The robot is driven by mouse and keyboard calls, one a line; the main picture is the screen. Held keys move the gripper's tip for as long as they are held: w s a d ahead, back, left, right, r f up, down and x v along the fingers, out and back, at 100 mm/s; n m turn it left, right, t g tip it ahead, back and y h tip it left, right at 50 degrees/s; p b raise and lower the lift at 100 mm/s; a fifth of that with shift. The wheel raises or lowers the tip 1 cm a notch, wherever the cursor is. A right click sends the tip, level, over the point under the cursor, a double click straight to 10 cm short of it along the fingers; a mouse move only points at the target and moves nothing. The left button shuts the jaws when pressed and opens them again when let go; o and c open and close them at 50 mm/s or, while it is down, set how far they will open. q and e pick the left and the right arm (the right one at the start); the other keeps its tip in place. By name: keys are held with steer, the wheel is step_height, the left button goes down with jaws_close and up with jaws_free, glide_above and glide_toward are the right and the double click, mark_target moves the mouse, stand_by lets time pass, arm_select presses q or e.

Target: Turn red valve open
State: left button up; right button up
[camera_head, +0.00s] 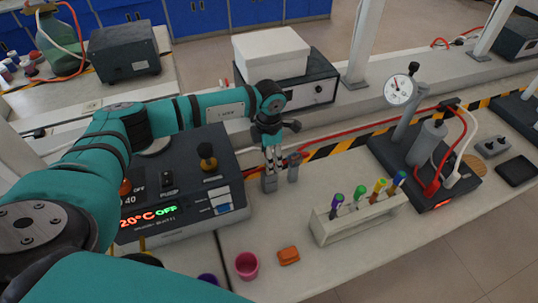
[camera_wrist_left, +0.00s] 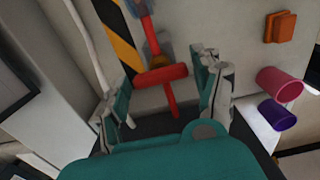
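In the left wrist view the red valve (camera_wrist_left: 162,76) has a T-shaped handle, with a crossbar and a stem. My left gripper (camera_wrist_left: 165,92) is open, its two fingers spread on either side of the handle with visible gaps. I cannot tell how deep the handle sits between the fingers. In the head view my left gripper (camera_head: 281,176) points down beside the grey heating device, and it mostly hides the valve there. My right gripper is in neither view.
The grey device (camera_head: 226,157) with a "20°C OFF" display stands left of the gripper. A pink cup (camera_head: 247,266), an orange block (camera_head: 288,255) and a tube rack (camera_head: 357,216) stand nearby. A red hose (camera_head: 345,137) runs right to the gauge stand (camera_head: 398,91).

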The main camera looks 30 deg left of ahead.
arm_select(q)
steer(key=c, duration=0.7)
steer(key=shift+c, duration=0.2)
steer(key=shift+n, duration=0.5)
steer(key=shift+f+n+b, duration=0.1)
steer(key=shift+n+b, duration=0.75)
steer(key=shift+n, duration=0.15)
steer(key=n+b, duration=0.1)
steer(key=n, duration=0.2)
steer(key=shift+n, duration=0.3)
steer(key=n+b, duration=0.2)
steer(key=n, duration=0.3)
steer(key=n+b, duration=0.1)
steer(key=n, duration=0.2)
steer(key=shift+n, duration=1.6)
